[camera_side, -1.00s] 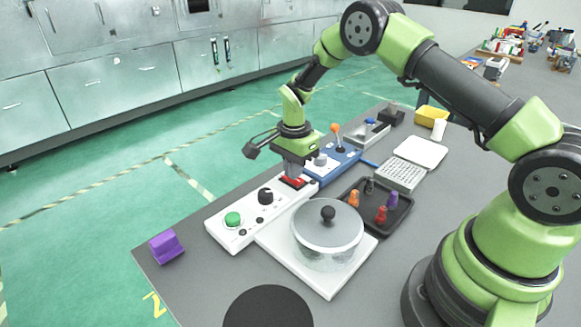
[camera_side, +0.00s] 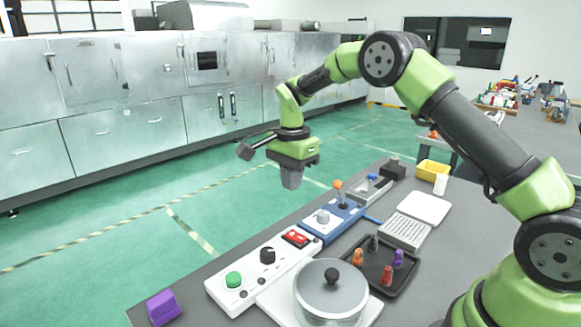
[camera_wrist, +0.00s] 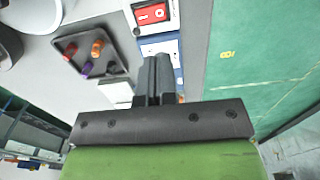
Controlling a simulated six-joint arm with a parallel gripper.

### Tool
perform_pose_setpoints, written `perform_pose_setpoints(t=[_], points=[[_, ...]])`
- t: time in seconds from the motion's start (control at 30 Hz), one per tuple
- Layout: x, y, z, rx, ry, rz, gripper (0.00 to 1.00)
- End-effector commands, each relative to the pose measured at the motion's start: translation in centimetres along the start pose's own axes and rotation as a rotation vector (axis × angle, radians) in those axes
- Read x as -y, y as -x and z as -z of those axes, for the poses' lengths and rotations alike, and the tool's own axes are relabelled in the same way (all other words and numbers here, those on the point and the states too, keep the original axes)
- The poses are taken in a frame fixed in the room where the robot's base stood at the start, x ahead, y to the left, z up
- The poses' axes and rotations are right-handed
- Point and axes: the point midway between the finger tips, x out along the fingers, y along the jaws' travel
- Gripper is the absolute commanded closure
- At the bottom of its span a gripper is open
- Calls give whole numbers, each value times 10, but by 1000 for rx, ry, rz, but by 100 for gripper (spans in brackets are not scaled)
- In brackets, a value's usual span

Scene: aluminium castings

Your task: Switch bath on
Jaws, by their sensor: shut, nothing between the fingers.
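The long white control panel (camera_side: 262,270) carries a red rocker switch (camera_side: 296,238), a black knob (camera_side: 267,256) and a green button (camera_side: 233,279). The red switch also shows in the wrist view (camera_wrist: 151,14), with white marks on its face; I cannot tell which side is pressed. A lidded glass pot, seemingly the bath (camera_side: 331,290), stands on a white plate in front of the panel.
A blue box (camera_side: 333,220) with a grey knob and an orange-tipped lever adjoins the panel. A dark tray (camera_side: 402,279) holds several coloured pegs. A white rack (camera_side: 404,232), a yellow bin (camera_side: 432,168) and a purple block (camera_side: 162,307) also stand on the grey table.

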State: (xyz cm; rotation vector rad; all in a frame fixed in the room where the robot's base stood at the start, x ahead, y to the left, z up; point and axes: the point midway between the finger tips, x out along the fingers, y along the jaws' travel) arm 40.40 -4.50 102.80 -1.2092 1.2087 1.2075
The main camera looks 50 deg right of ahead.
Motion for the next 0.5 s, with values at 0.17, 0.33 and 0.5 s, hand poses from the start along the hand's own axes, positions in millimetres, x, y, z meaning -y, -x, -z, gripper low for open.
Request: perform_pose_setpoints(t=[0.17,0.33,0.5], points=[[4,22,0,0,0,2,100],[4,28,0,0,1,0,100],[4,28,0,0,1,-1,100]])
